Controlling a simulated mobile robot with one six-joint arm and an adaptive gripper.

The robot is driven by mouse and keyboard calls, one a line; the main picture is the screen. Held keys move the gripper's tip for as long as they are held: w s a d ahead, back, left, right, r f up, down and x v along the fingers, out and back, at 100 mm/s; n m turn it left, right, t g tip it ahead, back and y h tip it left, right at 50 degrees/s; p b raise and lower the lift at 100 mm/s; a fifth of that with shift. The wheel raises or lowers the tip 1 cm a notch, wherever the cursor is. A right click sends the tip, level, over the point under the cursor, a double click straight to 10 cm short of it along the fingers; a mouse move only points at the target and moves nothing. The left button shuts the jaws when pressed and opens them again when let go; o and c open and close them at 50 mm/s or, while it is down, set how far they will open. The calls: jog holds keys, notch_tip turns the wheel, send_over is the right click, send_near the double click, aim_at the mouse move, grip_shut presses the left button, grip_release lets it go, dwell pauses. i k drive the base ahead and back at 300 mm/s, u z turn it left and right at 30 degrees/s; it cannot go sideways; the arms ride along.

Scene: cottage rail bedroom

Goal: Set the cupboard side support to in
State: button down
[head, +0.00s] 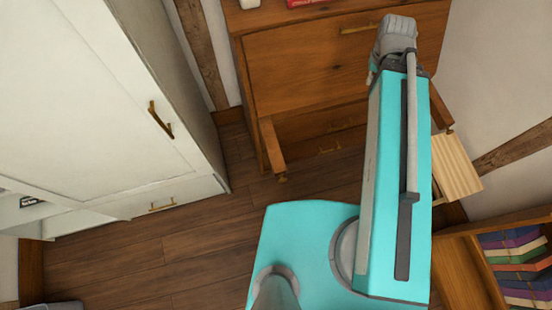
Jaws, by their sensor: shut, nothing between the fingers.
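The wooden bureau (300,75) stands at the top middle of the head view. The cupboard side support (271,146) is the wooden bar at its left front, on the side of the white cupboard (90,100). It sticks out from the bureau's front, with a small brass knob (282,179) at its end. A second support (440,120) shows at the right, partly hidden by my turquoise column and arm. I cannot make out my gripper's fingers in this view.
Brass handles show on the bureau's front and lower drawers. The white cupboard fills the left, with brass handles (161,120). A pale wooden slatted thing (457,165) and a shelf of books (515,262) lie to the right. Bare plank floor (190,238) lies between the cupboard and my base.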

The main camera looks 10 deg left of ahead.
aim_at(271, 146)
jog(key=u, duration=0.55)
jog(key=k, duration=1.15)
jog(key=u, duration=0.3)
jog(key=i, duration=1)
jog(key=u, duration=0.05)
